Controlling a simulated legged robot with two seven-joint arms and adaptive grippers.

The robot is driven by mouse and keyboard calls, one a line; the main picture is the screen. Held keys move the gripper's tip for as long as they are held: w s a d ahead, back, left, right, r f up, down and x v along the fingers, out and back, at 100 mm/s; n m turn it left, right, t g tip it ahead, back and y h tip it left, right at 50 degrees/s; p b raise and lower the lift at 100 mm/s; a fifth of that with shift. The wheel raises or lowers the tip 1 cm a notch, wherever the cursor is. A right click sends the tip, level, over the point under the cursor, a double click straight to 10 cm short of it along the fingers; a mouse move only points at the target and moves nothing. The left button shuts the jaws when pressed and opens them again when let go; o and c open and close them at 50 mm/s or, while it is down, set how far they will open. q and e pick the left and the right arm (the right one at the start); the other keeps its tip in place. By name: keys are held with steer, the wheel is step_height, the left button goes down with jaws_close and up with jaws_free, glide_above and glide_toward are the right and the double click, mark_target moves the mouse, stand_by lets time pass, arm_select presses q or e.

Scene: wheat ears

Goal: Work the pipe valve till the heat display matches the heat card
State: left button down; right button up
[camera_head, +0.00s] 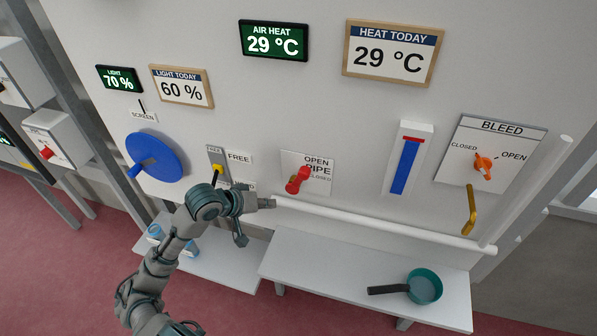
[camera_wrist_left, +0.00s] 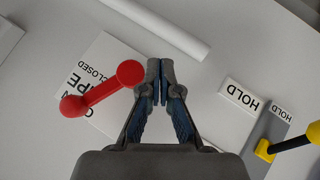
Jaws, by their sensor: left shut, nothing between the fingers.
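The green AIR HEAT display (camera_head: 273,42) reads 29 °C. The wood-framed HEAT TODAY card (camera_head: 389,55) to its right also reads 29 °C. The red pipe valve lever (camera_head: 298,180) sits on a white plate marked OPEN, PIPE and CLOSED; its knob sticks out from the wall. My left gripper (camera_head: 267,203) is just below and left of the valve. In the left wrist view, the closed fingertips (camera_wrist_left: 160,74) are empty, and the red lever (camera_wrist_left: 103,88) lies just left of them, apparently apart. My right gripper is out of view.
A blue wheel (camera_head: 155,158) and a yellow-knobbed FREE/HOLD slider (camera_head: 217,173) are left of the valve. A white pipe (camera_head: 370,224) runs below. The BLEED panel's orange knob (camera_head: 484,163) is at right. A teal pan (camera_head: 424,287) stands on the bench (camera_head: 340,277).

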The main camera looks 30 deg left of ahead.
mark_target(300, 170)
arm_select(q)
steer(key=s+a+r+n+t+h, duration=0.1)
steer(key=s+a+r, duration=0.1)
steer(key=r, duration=0.7)
steer(key=s+a+r+n+t+h, duration=0.1)
steer(key=a+r, duration=0.2)
steer(key=r, duration=0.5)
steer(key=w+d+f, duration=0.2)
steer(key=w+d, duration=0.1)
steer(key=w+d+f+p, duration=0.1)
steer(key=w+d+f, duration=0.1)
steer(key=d, duration=0.2)
steer(key=w+d+f+p, duration=0.1)
steer(key=w+d+f, duration=0.1)
steer(key=w+d, duration=0.1)
steer(key=shift+w+d, duration=0.25)
steer(key=shift+w, duration=0.1)
steer(key=shift+w+d+f+p, duration=0.1)
steer(key=shift+f+p, duration=0.05)
steer(key=shift+p, duration=0.8)
steer(key=shift+w+f, duration=0.1)
steer(key=shift+f, duration=0.1)
steer(key=shift+a+f, duration=0.1)
steer(key=shift+a, duration=0.15)
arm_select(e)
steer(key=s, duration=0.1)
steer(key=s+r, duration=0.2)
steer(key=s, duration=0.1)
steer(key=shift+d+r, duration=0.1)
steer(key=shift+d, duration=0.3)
